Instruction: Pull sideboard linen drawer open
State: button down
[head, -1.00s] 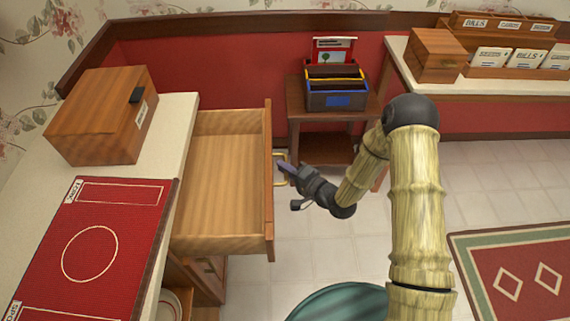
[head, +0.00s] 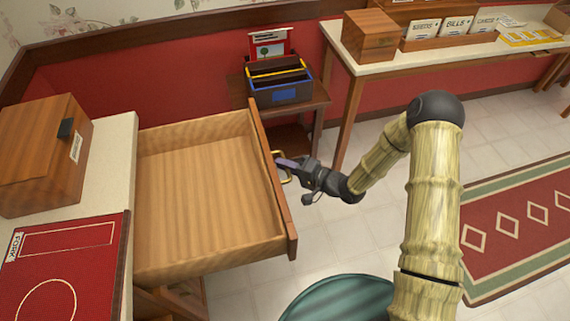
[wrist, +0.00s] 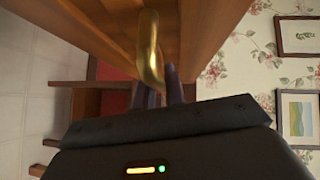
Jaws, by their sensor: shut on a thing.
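The sideboard (head: 120,165) stands at the left in the head view, with a pale top. Its wooden drawer (head: 205,195) is pulled well out to the right and looks empty inside. A brass handle (head: 281,168) is on the drawer's front; it also shows large in the wrist view (wrist: 150,50). My gripper (head: 284,163) is at the handle, shut on it, with its dark fingers around the bar. In the wrist view the fingers (wrist: 160,85) reach up to the handle, partly behind it.
A wooden box (head: 40,150) and a red placemat (head: 60,265) lie on the sideboard. A small table with a dark file organizer (head: 280,82) stands behind the drawer. A side table (head: 440,50) holds boxes and cards. A rug (head: 520,225) lies right; a round teal thing (head: 340,300) is at the bottom.

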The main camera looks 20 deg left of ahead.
jog(key=c, duration=1.5)
grip_release()
jog(key=shift+w, duration=0.1)
jog(key=shift+a, duration=0.1)
jog(key=v, duration=1.7)
jog(key=shift+d, duration=0.3)
